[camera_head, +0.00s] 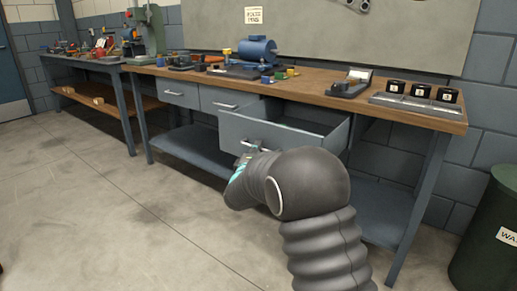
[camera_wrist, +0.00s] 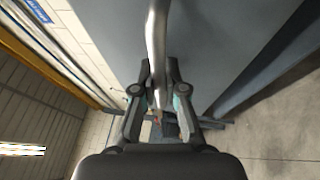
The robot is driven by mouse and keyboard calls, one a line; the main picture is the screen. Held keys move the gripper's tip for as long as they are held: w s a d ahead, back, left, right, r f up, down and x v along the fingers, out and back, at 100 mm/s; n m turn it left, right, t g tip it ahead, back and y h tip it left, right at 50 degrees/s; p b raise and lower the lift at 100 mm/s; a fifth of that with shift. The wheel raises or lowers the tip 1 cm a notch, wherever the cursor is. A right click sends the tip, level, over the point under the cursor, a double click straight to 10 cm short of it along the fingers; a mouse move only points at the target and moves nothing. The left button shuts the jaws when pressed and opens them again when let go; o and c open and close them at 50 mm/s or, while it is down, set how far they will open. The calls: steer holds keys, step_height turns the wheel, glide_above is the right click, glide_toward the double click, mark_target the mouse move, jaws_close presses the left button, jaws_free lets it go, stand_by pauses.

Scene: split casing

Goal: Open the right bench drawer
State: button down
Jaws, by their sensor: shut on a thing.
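The right bench drawer (camera_head: 290,126) is grey and stands pulled well out from the bench. Part of its inside shows over its front. In the head view my arm hides the lower middle of the drawer front and much of its handle. My gripper (camera_head: 246,150) is at that handle. In the wrist view my gripper (camera_wrist: 159,92) has a finger on each side of the pale metal handle (camera_wrist: 157,40) and is shut on it. The drawer front (camera_wrist: 215,45) fills the upper middle of that view.
The wooden bench top (camera_head: 320,90) carries a blue cylindrical machine (camera_head: 257,51), a tape-dispenser-like item (camera_head: 350,83) and black containers on a grey tray (camera_head: 412,103). Two other drawers (camera_head: 178,92) to the left are shut. A green bin (camera_head: 490,240) stands at right. Open floor (camera_head: 110,200) lies at left.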

steer(key=c, duration=1.5)
jaws_free()
steer(key=shift+s, duration=0.1)
steer(key=v, duration=1.1)
steer(key=shift+s+a+f, duration=0.2)
steer(key=shift+s, duration=0.15)
